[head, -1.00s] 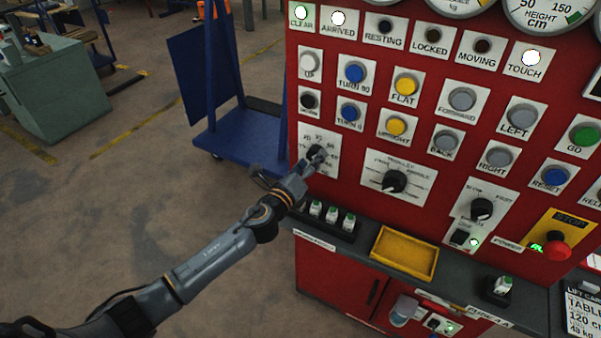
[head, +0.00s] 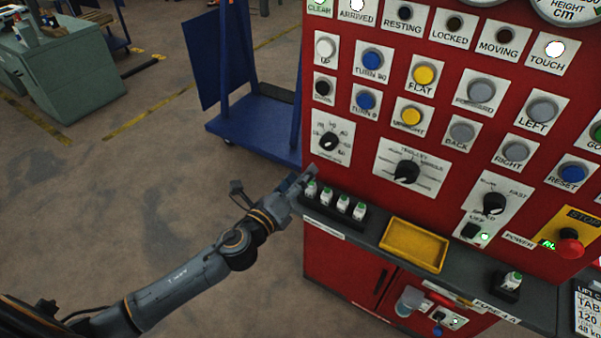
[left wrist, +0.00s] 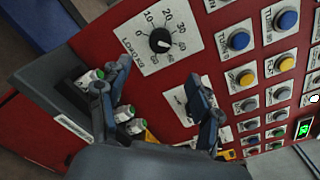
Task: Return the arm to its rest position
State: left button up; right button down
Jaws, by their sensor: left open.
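My left arm (head: 185,285) comes in from the lower left in the head view. Its gripper (head: 306,176) is in front of the red panel, below and left of the small dial (head: 328,141), and clear of the dial. In the left wrist view the gripper (left wrist: 155,92) has its two fingers spread apart with nothing between them. The dial (left wrist: 160,41), with a numbered scale, is beyond the fingertips there. My right gripper is not in any view.
The red panel (head: 350,182) carries rows of buttons and lamps. Its grey ledge (head: 376,238) holds several green-topped white fuses (head: 342,204) close to the gripper and a yellow tray (head: 414,246). A blue cart (head: 252,126) stands behind. Open floor (head: 150,190) lies left.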

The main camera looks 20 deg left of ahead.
pick_arm(q)
jog(key=s+a+f+n+g+y, duration=0.1)
jog(key=a+f+n+g, duration=0.2)
jog(key=f, duration=0.7)
jog(key=s+a+f+n+g+y, duration=0.1)
jog(key=a+f+n+y, duration=0.2)
jog(key=f, duration=0.6)
jog(key=s+a+f+n+g, duration=0.1)
jog(key=s+f+n+g, duration=0.1)
jog(key=s+f+n, duration=0.45)
jog(key=s+a+f+n+g, duration=0.2)
jog(key=s+f, duration=0.1)
jog(key=f, duration=0.7)
jog(key=s+d+f+n+g, duration=0.1)
jog(key=s+f+n+g, duration=0.2)
jog(key=s, duration=0.9)
jog(key=s+d+f+n+g, duration=0.1)
jog(key=s+f+n, duration=0.4)
jog(key=s+f, duration=0.5)
jog(key=s+d+f+n+g, duration=0.1)
jog(key=s+f+n+g, duration=0.3)
jog(key=s, duration=1)
notch_tip(320, 180, down, 3)
jog(key=shift+s+r+n+g, duration=0.1)
jog(key=shift+s+n+g, duration=0.2)
jog(key=shift+s+n, duration=0.1)
